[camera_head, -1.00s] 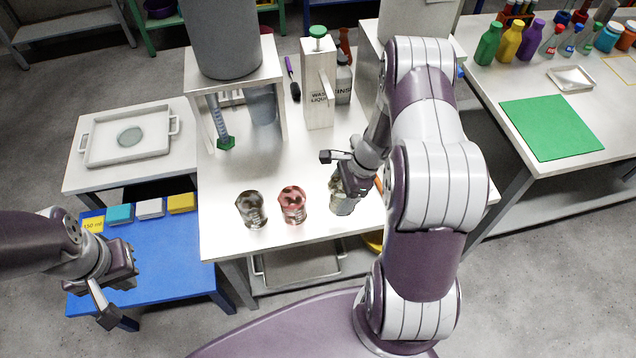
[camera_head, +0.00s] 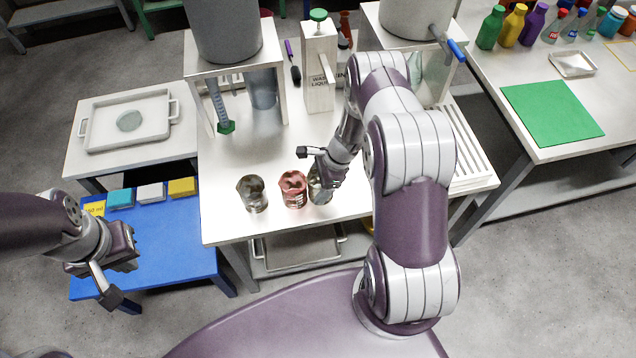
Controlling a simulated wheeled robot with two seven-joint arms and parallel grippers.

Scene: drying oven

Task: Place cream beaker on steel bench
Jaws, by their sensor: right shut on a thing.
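My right gripper (camera_head: 322,158) is shut on a glass beaker (camera_head: 320,189), taken as the cream beaker, though its colour is hard to tell. It is at the front of the steel bench (camera_head: 224,222), roughly upright, with its upper part partly hidden by the gripper. I cannot tell whether its base touches the bench. A beaker with red contents (camera_head: 293,190) stands just left of it. A dark-looking beaker (camera_head: 252,194) stands further left. My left gripper (camera_head: 118,275) is open and empty by the blue table.
A blue table (camera_head: 170,250) with coloured boxes and a white table with a tray (camera_head: 90,128) stand left. A waste liquid container (camera_head: 320,75) and tank stands occupy the bench's back. A slatted rack (camera_head: 465,150) lies right. The bench front left is clear.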

